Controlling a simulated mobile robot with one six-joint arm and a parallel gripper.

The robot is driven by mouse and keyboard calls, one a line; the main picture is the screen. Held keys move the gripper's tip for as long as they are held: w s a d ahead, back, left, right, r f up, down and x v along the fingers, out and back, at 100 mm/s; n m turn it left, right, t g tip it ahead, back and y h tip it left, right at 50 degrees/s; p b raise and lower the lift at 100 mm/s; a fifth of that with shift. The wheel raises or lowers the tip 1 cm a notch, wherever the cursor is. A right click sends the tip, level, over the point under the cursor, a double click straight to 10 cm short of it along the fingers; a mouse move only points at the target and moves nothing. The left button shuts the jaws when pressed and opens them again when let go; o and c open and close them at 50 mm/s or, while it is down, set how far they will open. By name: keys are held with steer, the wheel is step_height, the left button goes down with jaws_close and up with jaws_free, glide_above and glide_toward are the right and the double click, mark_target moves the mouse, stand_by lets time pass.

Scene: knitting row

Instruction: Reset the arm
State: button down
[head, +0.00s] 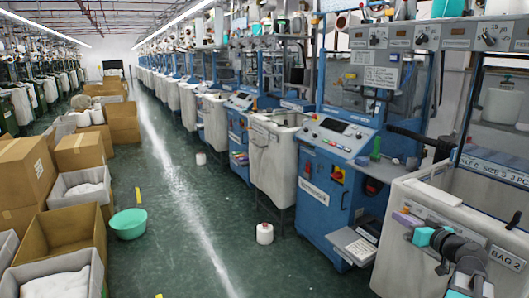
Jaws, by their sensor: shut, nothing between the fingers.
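My arm comes in at the lower right, in front of a white fabric bag bin labelled "BAG 2" (503,257).
A blue knitting machine (338,170) with a control panel stands left of the bin. A white yarn cone (264,233) is on the floor. Cardboard boxes (80,150), grey crates (80,188) and a green basin (128,223) line the left. The aisle (175,205) between is mostly clear.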

steer(key=a+f+n+g+y+p, duration=0.15)
steer(key=a+f+g+y, duration=0.4)
steer(key=a+f, duration=2.2)
steer(key=s+a+f+n+g+h, duration=0.1)
steer(key=s+a+f+g, duration=0.25)
steer(key=f, duration=0.25)
steer(key=s+a+f+n+g, duration=0.1)
steer(key=s+a+f+g, duration=0.15)
steer(key=a+f, duration=0.2)
steer(key=s+a+f+g+h, duration=0.1)
steer(key=s+a+f+g, duration=0.2)
steer(key=s+f, duration=0.6)
steer(key=s+a+f+g+h, duration=0.1)
steer(key=s+a+f+g, duration=0.25)
steer(key=s+f, duration=0.5)
steer(key=s+d+f+m+g+h, duration=0.1)
steer(key=s+d+h, duration=0.1)
steer(key=s+d, duration=0.2)
steer(key=s+d+f+m+g+h+p, duration=0.1)
steer(key=s+d+m+g+h, duration=0.1)
steer(key=s, duration=0.9)
steer(key=shift+d+h, duration=0.65)
steer(key=shift+d, duration=0.4)
steer(key=shift+a+m, duration=0.1)
steer(key=shift+m, duration=0.15)
